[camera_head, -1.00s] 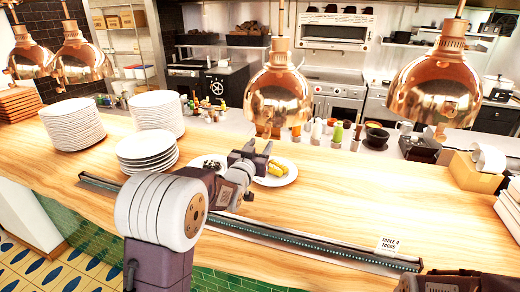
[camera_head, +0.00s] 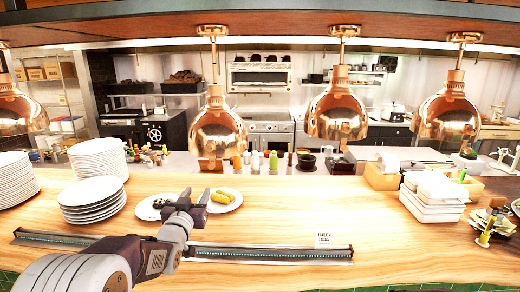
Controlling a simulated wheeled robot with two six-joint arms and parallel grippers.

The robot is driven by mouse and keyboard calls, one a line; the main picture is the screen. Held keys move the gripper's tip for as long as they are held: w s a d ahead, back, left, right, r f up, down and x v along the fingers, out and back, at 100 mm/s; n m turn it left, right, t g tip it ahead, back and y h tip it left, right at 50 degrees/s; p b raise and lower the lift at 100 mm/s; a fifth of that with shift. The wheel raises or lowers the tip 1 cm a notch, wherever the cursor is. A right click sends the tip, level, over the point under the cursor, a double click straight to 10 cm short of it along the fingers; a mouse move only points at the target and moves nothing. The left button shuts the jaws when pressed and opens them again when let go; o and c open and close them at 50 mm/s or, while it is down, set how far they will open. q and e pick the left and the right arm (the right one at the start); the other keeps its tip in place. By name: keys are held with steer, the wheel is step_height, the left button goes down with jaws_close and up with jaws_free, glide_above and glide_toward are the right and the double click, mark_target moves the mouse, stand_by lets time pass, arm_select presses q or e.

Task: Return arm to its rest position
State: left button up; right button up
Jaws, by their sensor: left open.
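My left arm comes in from the bottom left over the wooden counter (camera_head: 400,258). My left gripper (camera_head: 183,197) is open, with nothing visible between its fingers. In the picture it overlaps the area between two small plates of food. One plate (camera_head: 233,205) holds yellow food (camera_head: 222,197). The other plate (camera_head: 145,212) holds dark food (camera_head: 160,203) and is partly hidden by the gripper. I cannot tell how high the gripper is above the counter. My right gripper is not in view.
Plate stacks (camera_head: 92,200) stand at the left. Copper lamps (camera_head: 337,112) hang above the counter. A dark rail (camera_head: 270,253) runs along the front, with a table card (camera_head: 323,240) by it. White trays (camera_head: 432,210) stand at the right. The middle right of the counter is clear.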

arm_select(q)
steer(key=s+d+f+g, duration=0.2)
steer(key=s+f+g, duration=0.7)
steer(key=s+f, duration=0.75)
steer(key=s+f+g, duration=0.4)
steer(key=s+f, duration=0.1)
steer(key=s, duration=0.3)
steer(key=s+f+g, duration=0.4)
steer(key=s+f, duration=0.1)
steer(key=s, duration=0.4)
steer(key=shift+a+n+y, duration=0.15)
steer(key=shift+n+y, duration=0.25)
